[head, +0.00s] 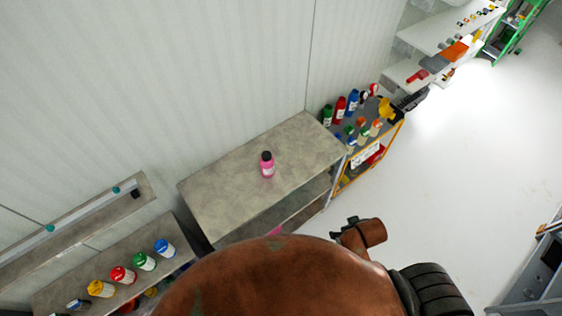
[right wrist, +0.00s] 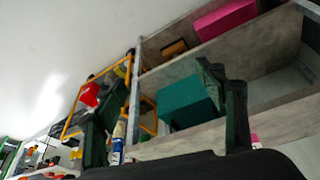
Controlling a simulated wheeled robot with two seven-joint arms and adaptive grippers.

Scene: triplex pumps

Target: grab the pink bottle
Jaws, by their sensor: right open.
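The pink bottle (head: 267,164) with a black cap stands upright on top of the grey table (head: 225,195) in the head view, with clear surface around it. In the right wrist view a small pink patch (right wrist: 254,138) shows past the shelf edge by one finger; I cannot tell if it is the bottle. My right gripper (right wrist: 160,90) is open, its two dark fingers spread wide with nothing held between them. It faces the table's shelves, apart from them. My left gripper is not in view.
A teal box (right wrist: 187,102) and a pink box (right wrist: 225,18) lie on the shelves. An orange-framed cart (head: 345,178) with several bottles stands right of the table. A lower bench (head: 60,292) with several capped bottles is at left.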

